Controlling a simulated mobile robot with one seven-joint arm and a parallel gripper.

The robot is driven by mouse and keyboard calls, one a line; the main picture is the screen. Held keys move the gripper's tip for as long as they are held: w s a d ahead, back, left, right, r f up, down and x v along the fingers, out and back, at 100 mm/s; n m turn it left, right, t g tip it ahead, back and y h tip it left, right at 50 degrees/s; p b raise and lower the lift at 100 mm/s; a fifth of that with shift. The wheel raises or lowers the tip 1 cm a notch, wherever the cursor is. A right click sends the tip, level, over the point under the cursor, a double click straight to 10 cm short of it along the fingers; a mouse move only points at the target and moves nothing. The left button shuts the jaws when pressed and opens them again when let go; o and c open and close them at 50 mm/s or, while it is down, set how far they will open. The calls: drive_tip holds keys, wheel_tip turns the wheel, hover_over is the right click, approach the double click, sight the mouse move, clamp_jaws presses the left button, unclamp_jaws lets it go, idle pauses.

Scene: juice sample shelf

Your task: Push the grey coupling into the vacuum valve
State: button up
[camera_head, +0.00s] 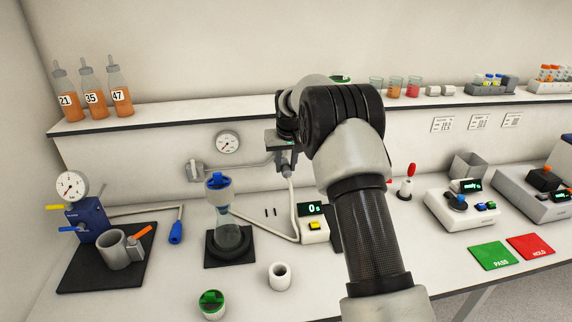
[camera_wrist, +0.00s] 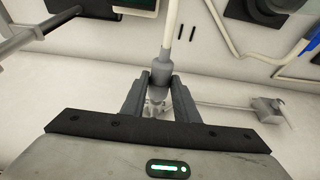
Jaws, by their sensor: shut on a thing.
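My gripper (camera_wrist: 160,85) is shut on the grey coupling (camera_wrist: 161,70), which carries a pale hose (camera_wrist: 173,22). In the head view my gripper (camera_head: 285,145) is in front of the back wall, with the coupling (camera_head: 286,171) below it and the hose hanging down. A grey wall fitting (camera_head: 195,170), which looks like the vacuum valve, has a thin pipe running right toward my gripper. It also shows in the wrist view (camera_wrist: 268,110), its pipe running to behind the right finger. The pipe's end is hidden, so I cannot tell whether the coupling touches it.
A round gauge (camera_head: 228,144) is on the wall above the pipe. A flask (camera_head: 228,236) with a blue top stands on a black base below. A timer box (camera_head: 314,229) is close to the hose. A shelf (camera_head: 180,114) juts out above. The front table holds a white cup (camera_head: 280,276).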

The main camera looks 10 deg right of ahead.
drive_tip(key=shift+w, duration=0.15)
idle(0.5)
drive_tip(key=shift+w+p, duration=0.3)
drive_tip(key=shift+p, duration=0.15)
drive_tip(key=shift+w+p, duration=0.4)
drive_tip(key=shift+w+r, duration=0.15)
drive_tip(key=shift+r, duration=0.05)
drive_tip(key=o, duration=1.2)
drive_tip(key=shift+w+f, duration=0.1)
drive_tip(key=shift+f, duration=0.05)
drive_tip(key=shift+c, duration=0.2)
